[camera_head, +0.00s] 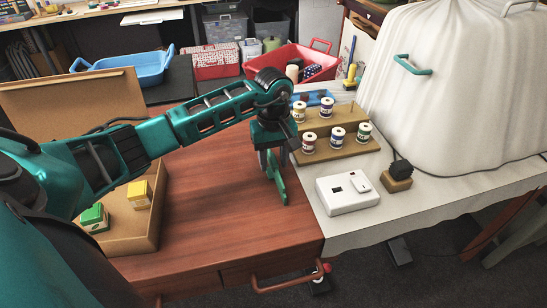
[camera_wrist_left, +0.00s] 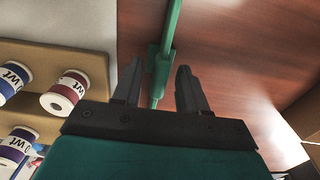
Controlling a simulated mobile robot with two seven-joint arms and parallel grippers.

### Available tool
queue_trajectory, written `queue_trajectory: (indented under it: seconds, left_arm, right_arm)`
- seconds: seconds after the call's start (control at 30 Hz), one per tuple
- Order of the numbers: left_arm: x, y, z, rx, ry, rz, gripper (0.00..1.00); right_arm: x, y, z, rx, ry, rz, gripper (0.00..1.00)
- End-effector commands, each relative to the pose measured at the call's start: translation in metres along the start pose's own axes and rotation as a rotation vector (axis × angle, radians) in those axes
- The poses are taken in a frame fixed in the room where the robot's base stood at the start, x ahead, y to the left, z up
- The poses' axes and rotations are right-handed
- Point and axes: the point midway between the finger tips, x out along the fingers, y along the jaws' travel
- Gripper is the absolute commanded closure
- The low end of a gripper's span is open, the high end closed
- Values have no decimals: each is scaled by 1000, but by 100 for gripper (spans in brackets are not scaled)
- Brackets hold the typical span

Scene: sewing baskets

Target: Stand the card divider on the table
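The green card divider (camera_head: 278,180) is at the right part of the reddish-brown wooden table (camera_head: 225,225). It looks narrow and upright in the head view, just under my left gripper (camera_head: 270,158). In the left wrist view the divider (camera_wrist_left: 160,62) shows as a thin green strip with a wider block, running between the fingers of my left gripper (camera_wrist_left: 158,85). The fingers are apart, with a gap visible on each side of the divider. Whether its lower edge touches the table is not clear. My right gripper is not in view.
An open cardboard box (camera_head: 150,240) with a green and a yellow block is at left. At right, a wooden spool rack (camera_head: 345,147) and a white device (camera_head: 347,195) stand on a pale surface. The front middle of the wooden table is clear.

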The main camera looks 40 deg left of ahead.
Motion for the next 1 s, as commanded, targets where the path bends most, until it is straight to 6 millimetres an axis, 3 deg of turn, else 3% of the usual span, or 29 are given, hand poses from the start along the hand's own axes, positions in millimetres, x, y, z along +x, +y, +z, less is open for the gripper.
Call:
queue_trajectory:
  seconds: [0.37, 0.8, 1.0]
  left_arm:
    - [-6, 0, 0, 0, -1, 0, 54]
    - [-94, 1, -1, 0, 3, 2, 54]
    - [-118, 0, 0, 0, 1, 0, 54]
  right_arm:
    - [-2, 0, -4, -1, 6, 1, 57]
    - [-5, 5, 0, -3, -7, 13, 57]
    - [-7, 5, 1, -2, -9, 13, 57]
